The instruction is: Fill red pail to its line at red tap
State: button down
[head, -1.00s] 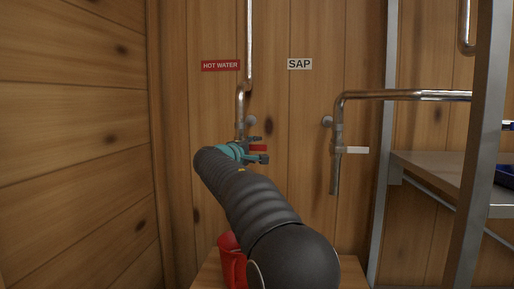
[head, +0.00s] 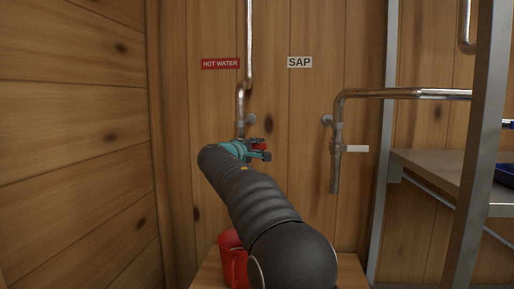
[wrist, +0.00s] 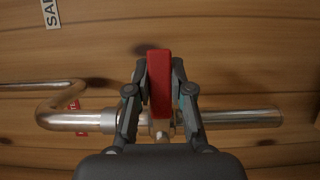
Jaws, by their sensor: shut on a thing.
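The red tap's lever (wrist: 160,84) stands between the two fingers of my gripper (wrist: 160,66), which are shut on it. In the head view the red lever (head: 260,147) shows at the end of my arm, with my gripper (head: 265,150) around it. The tap's metal pipe (head: 240,103) comes down the wall under the red HOT WATER sign; its spout is hidden behind my arm there. In the wrist view the spout pipe (wrist: 242,116) reaches right. The red pail (head: 233,260) stands below, partly behind my arm; its inside, its line and any water are hidden.
The pail stands on a wooden surface (head: 208,273). A second tap with a white lever (head: 355,149) hangs to the right under the SAP sign (head: 299,62). A metal rack (head: 470,150) stands at right. A plank wall (head: 75,150) closes the left side.

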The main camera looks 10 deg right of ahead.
jog(key=shift+r, duration=0.15)
jog(key=n, duration=0.1)
jog(key=r+n+t, duration=0.1)
jog(key=n, duration=0.1)
jog(key=r+n, duration=0.1)
jog(key=n, duration=0.1)
jog(key=shift+w+a+r+t+h, duration=0.1)
jog(key=shift+a+r+t+h, duration=0.05)
jog(key=shift+a+t+h, duration=0.2)
jog(key=n, duration=0.1)
jog(key=r+n+t, duration=0.1)
jog(key=n+t, duration=0.1)
jog(key=shift+w+a+r+n, duration=0.15)
jog(key=shift+a+r+n, duration=0.15)
jog(key=shift+a+n, duration=0.1)
jog(key=shift+w+a+r+n+t+y+b, duration=0.1)
jog(key=shift+a+r+n+t+y+b, duration=0.15)
jog(key=shift+n, duration=0.5)
jog(key=shift+w+a+r+n+t+y+b, duration=0.1)
jog(key=shift+a+r+n+t+y, duration=0.15)
jog(key=shift+n, duration=0.5)
jog(key=c, duration=1)
grip_release()
